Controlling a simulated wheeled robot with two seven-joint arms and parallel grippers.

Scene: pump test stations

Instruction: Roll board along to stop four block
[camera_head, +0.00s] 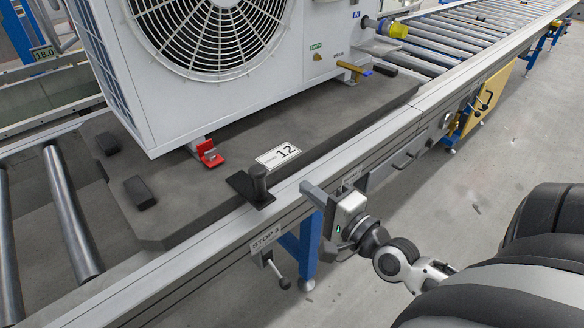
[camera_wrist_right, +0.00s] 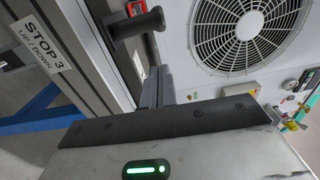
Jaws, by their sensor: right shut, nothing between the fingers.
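The board (camera_head: 330,132) is a dark grey slab labelled 12, lying on the roller conveyor beside the "STOP 3" label (camera_head: 268,238). It carries a large white fan unit (camera_head: 150,110). A black post (camera_head: 259,182) on a flat plate stands at the board's near edge; it also shows in the wrist view (camera_wrist_right: 138,24). My right gripper (camera_head: 308,190) is shut and empty, at the conveyor's near rail, just right of the post and apart from it. In the wrist view its fingers (camera_wrist_right: 157,88) point toward the unit. I cannot make out a stop four block. My left gripper is out of view.
The near rail (camera_head: 420,112) runs toward the back right, where the rollers (camera_head: 465,38) are bare. Bare rollers (camera_head: 72,215) also lie left of the board. A yellow panel with a handle (camera_head: 482,100) hangs below the rail. The floor (camera_head: 480,175) at right is clear.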

